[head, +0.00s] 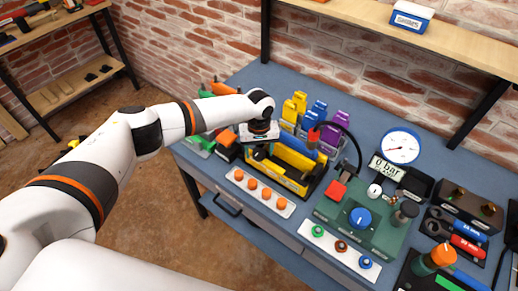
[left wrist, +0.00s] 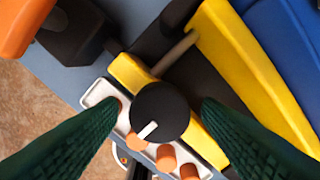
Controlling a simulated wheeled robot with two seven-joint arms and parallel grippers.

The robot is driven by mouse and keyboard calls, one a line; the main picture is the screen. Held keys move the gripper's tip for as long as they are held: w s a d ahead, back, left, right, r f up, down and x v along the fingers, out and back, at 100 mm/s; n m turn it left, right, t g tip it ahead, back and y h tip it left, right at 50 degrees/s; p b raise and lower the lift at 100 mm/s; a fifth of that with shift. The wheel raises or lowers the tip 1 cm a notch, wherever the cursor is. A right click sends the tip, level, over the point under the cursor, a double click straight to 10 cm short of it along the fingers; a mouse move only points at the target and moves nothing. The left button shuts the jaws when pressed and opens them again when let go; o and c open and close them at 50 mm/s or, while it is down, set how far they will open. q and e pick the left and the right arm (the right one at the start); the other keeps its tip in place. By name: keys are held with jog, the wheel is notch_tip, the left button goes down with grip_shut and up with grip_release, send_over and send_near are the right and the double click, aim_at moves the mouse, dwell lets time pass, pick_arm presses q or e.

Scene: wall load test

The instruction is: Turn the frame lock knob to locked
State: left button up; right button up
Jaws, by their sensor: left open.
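The lock knob, a round black knob with a white pointer mark (left wrist: 160,113), shows in the left wrist view at the near edge of a yellow and black frame (left wrist: 235,72). Its pointer slants toward the lower left; I cannot read any label by it. My left gripper (left wrist: 155,106) is open, its two dark green ridged fingers on either side of the knob, with gaps visible between them and it. In the head view, the left gripper (head: 259,138) is over the left end of the yellow frame (head: 292,161) and hides most of the knob. My right gripper is not in view.
A white strip with several orange pegs (head: 252,184) lies in front of the frame. A green panel with a blue knob (head: 360,218) and a pressure gauge (head: 401,147) stand to the right. Yellow, blue and purple bins (head: 337,112) stand behind. A shelf (head: 445,42) overhangs the back.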

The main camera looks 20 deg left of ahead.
pick_arm(q)
jog(key=shift+f, duration=0.15)
jog(key=shift+c, duration=0.7)
jog(key=c, duration=0.8)
jog(key=shift+c, duration=0.2)
